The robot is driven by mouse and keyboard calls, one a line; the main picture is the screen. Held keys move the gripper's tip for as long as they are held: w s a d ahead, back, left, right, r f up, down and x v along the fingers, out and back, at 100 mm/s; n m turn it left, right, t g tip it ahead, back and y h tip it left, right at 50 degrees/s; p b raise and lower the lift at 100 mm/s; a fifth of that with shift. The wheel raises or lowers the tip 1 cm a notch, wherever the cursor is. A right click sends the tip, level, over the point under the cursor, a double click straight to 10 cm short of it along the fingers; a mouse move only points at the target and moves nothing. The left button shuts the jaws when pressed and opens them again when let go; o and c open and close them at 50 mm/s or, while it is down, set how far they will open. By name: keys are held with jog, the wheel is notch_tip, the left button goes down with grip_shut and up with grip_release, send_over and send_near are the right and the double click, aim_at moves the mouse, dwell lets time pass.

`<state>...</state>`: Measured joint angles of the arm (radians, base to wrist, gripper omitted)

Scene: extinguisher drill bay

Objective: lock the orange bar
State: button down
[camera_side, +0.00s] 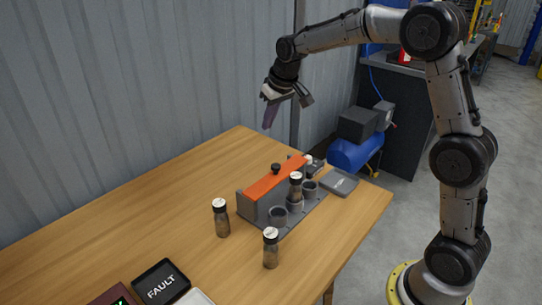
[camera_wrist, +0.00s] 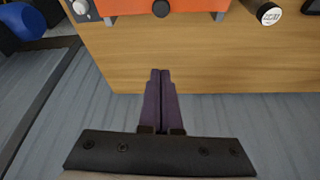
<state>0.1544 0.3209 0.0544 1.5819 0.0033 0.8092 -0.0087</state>
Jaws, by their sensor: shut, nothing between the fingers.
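The orange bar (camera_side: 273,179) lies along the back of a grey rack (camera_side: 245,207) on the wooden table, with a black knob (camera_side: 276,168) on its top. In the wrist view the orange bar (camera_wrist: 142,7) and its black knob (camera_wrist: 161,8) show at the top edge, and a white-and-grey knob (camera_wrist: 81,7) stands by the bar's end. The rack has several cups; one holds a dark bottle (camera_side: 295,187) with a white cap. My gripper (camera_side: 269,118) is above and behind the rack, apart from it. Its purple fingers (camera_wrist: 159,74) are together and empty.
Two bottles (camera_side: 221,218) (camera_side: 271,248) stand on the table in front of the rack. A grey pad (camera_side: 340,182) lies to its right. A black FAULT tray (camera_side: 161,283) is at the near edge. A corrugated wall is behind; a blue compressor (camera_side: 355,152) stands beyond the table.

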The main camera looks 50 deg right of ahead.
aim_at(277, 165)
jog(key=shift+d+f, duration=0.25)
jog(key=shift+f, duration=0.35)
jog(key=shift+f, duration=0.1)
notch_tip(277, 165, down, 10)
jog(key=shift+s, duration=0.25)
jog(key=shift+s, duration=0.1)
dwell(0.4)
jog(key=shift+s, duration=1.55)
jog(key=shift+w, duration=0.1)
